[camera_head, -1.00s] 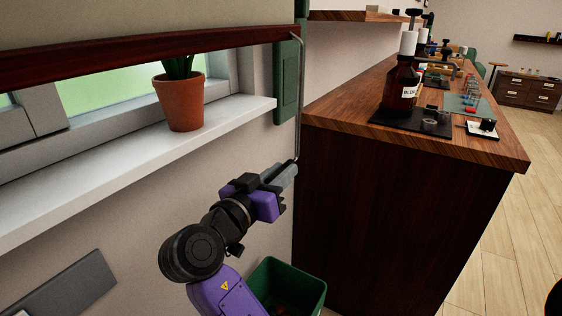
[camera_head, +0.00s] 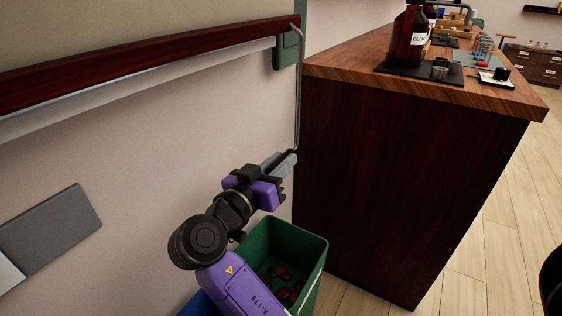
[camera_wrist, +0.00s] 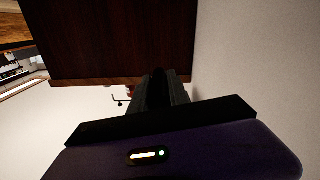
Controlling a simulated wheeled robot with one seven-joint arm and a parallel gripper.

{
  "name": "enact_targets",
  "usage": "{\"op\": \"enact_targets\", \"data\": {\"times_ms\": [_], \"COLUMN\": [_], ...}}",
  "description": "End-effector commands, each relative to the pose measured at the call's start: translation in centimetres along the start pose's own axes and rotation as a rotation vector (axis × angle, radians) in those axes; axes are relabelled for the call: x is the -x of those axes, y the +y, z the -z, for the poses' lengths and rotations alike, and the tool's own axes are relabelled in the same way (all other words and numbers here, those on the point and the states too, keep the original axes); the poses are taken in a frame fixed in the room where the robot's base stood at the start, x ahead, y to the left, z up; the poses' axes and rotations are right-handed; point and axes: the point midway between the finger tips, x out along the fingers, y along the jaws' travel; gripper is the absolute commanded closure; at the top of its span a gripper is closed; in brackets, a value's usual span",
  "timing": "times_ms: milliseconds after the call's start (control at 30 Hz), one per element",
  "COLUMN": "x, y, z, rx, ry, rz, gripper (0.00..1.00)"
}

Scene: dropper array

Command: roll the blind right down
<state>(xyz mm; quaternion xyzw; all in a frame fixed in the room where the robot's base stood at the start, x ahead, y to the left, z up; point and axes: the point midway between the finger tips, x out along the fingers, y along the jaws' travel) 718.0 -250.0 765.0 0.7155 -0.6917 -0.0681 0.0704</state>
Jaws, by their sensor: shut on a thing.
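The beige blind (camera_head: 150,20) hangs along the wall at the upper left, with a dark red-brown bar (camera_head: 150,62) at its bottom edge. The bar covers the window and plant, and a thin strip of white sill (camera_head: 150,92) shows just under it. A thin grey crank rod (camera_head: 298,100) hangs down beside the bar's right end. My gripper (camera_head: 287,160) is shut on the rod's lower end, low by the wall and the cabinet's corner; the gripped part is mostly hidden. In the wrist view, the dark fingers (camera_wrist: 163,88) are close together, and what they hold is unclear.
A wooden counter (camera_head: 345,68) with a brown bottle (camera_head: 408,45) stands close to the right. A green bin (camera_head: 318,262) with dark red round things inside is below my gripper. A grey panel (camera_head: 50,230) is on the wall at left.

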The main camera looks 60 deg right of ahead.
Motion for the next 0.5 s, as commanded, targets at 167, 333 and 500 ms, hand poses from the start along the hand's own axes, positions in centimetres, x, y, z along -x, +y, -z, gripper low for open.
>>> {"op": "enact_targets", "data": {"times_ms": [167, 333, 500], "x": [0.08, 0.04, 0.28], "y": [-0.03, -0.01, -0.04], "z": [-0.02, 0.01, 0.07], "rx": [0.0, 0.0, 0.0], "ry": [-0.001, -0.001, 0.0], "rz": [0.001, 0.001, 0.002], "gripper": [0.57, 0.57, 0.57]}}
